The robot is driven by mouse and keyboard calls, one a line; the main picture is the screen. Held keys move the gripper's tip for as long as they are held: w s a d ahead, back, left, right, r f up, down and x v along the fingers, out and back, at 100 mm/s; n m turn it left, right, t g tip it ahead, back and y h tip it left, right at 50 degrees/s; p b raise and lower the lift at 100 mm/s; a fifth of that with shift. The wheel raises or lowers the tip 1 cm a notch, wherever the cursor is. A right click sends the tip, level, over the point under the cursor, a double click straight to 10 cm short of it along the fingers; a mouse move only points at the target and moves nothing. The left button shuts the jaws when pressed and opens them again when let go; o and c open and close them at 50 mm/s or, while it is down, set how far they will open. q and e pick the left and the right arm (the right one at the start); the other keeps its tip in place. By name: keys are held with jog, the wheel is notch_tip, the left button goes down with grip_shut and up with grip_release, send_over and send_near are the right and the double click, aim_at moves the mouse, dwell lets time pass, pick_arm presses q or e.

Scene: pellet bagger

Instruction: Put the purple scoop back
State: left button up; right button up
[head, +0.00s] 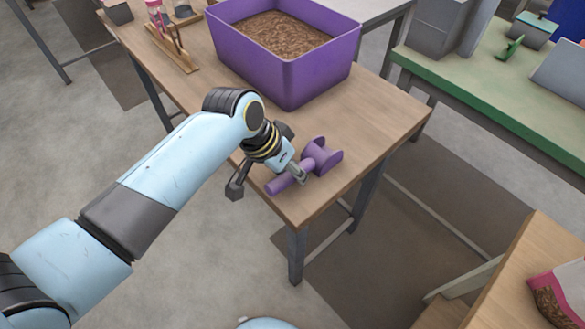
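The purple scoop (322,156) lies at the near right corner of the wooden table, or just above it; I cannot tell which. Its handle (277,186) points toward the lower left, to the table's near edge. My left gripper (300,174) comes down from the upper left and is at the handle, close to the scoop's head. Its fingertips overlap the handle in the picture, but I cannot see whether they are closed on it. My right gripper is out of view.
A large purple bin (318,75) of brown pellets stands on the wooden table (385,128) behind the scoop. A small wooden rack (178,52) is to its left. A green-topped bench (480,95) stands at right. A pellet bag (562,293) lies on another table at lower right.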

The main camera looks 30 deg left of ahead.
pick_arm(q)
jog(key=o, duration=0.4)
jog(key=v, duration=1.2)
jog(key=shift+a+p, duration=0.1)
jog(key=shift+p, duration=0.3)
jog(key=shift+s, duration=0.1)
